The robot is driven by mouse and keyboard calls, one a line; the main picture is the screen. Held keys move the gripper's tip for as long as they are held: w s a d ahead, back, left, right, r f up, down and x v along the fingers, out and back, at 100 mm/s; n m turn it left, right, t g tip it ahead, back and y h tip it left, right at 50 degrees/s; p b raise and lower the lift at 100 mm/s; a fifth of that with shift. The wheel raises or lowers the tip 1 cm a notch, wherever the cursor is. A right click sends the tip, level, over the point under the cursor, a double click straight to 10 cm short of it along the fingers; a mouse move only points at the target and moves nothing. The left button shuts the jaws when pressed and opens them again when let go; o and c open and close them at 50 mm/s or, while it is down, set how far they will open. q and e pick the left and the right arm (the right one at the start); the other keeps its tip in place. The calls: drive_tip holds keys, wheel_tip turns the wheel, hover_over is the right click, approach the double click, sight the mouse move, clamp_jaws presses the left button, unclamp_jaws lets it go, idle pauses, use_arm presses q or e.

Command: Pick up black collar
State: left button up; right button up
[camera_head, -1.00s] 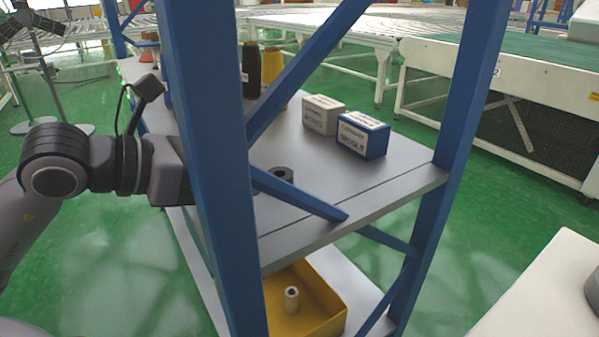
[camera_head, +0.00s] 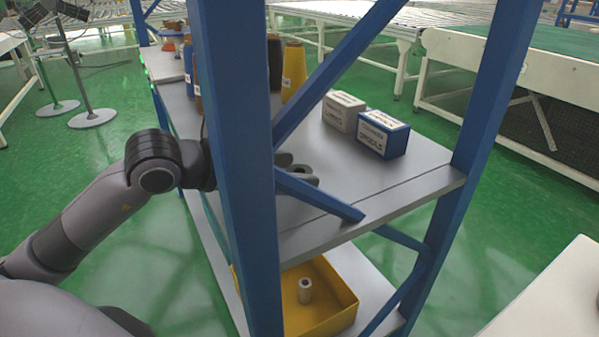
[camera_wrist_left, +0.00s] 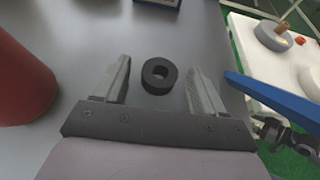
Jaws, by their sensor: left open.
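The black collar (camera_wrist_left: 147,79) is a short dark ring lying flat on the grey shelf (camera_wrist_left: 180,28), its hole facing up. In the left wrist view it lies between the two fingers of my left gripper (camera_wrist_left: 159,65), with a gap on each side. The fingers are open and do not appear to touch it. In the head view my left gripper (camera_head: 292,168) reaches over the shelf from behind the blue post, and the collar (camera_head: 301,170) is partly hidden by the fingers.
The blue post (camera_head: 235,150) and diagonal brace (camera_head: 318,195) stand close to the gripper. A white box (camera_head: 340,112) and blue box (camera_head: 382,135) sit farther right. A red cylinder (camera_wrist_left: 22,80) stands left in the wrist view. A yellow bin (camera_head: 335,315) is below.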

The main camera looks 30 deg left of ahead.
use_arm(q)
drive_tip(key=shift+w+d+f, duration=0.15)
drive_tip(key=shift+w+d, duration=0.05)
drive_tip(key=shift+w, duration=0.05)
drive_tip(key=c, duration=1.1)
